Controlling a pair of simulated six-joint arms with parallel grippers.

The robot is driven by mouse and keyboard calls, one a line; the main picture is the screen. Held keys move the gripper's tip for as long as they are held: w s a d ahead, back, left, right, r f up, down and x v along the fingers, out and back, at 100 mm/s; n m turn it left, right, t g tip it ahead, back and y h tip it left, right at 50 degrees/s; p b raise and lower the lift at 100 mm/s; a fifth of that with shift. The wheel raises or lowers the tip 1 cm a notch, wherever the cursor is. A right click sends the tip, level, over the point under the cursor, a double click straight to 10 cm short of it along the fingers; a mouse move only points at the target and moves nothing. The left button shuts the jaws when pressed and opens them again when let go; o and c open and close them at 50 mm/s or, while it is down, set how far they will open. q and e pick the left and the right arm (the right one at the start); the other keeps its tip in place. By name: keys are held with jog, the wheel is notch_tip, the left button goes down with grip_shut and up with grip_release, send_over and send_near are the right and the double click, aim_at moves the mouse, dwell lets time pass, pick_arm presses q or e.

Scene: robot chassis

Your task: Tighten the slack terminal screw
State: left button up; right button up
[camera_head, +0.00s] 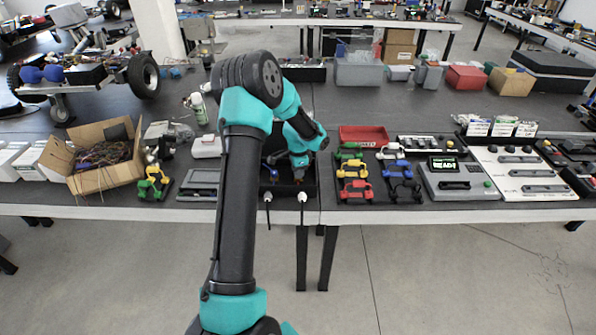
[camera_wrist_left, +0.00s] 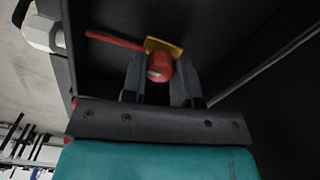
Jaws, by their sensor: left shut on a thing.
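My left gripper (camera_head: 299,174) reaches down into an open black chassis box (camera_head: 309,191) at the front edge of the table. In the left wrist view, the fingers (camera_wrist_left: 159,78) of my left gripper are closed on a red rounded knob-like piece (camera_wrist_left: 159,67). An orange-yellow tab (camera_wrist_left: 164,46) and a red lead (camera_wrist_left: 115,41) lie directly behind this piece. The slack screw itself cannot be made out apart from it. The arm hides part of the box in the head view. My right gripper is in neither view.
White cable fittings (camera_head: 303,197) stick out of the box's front wall. To the right are colored clamp-like parts (camera_head: 354,170), a red tray (camera_head: 364,136) and a grey device with a screen (camera_head: 453,178). A cardboard box (camera_head: 88,180) of wires stands left.

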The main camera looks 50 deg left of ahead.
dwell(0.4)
pick_arm(q)
jog(key=o, duration=0.9)
notch_tip(320, 180, up, 18)
jog(key=shift+f, duration=0.25)
dwell(0.3)
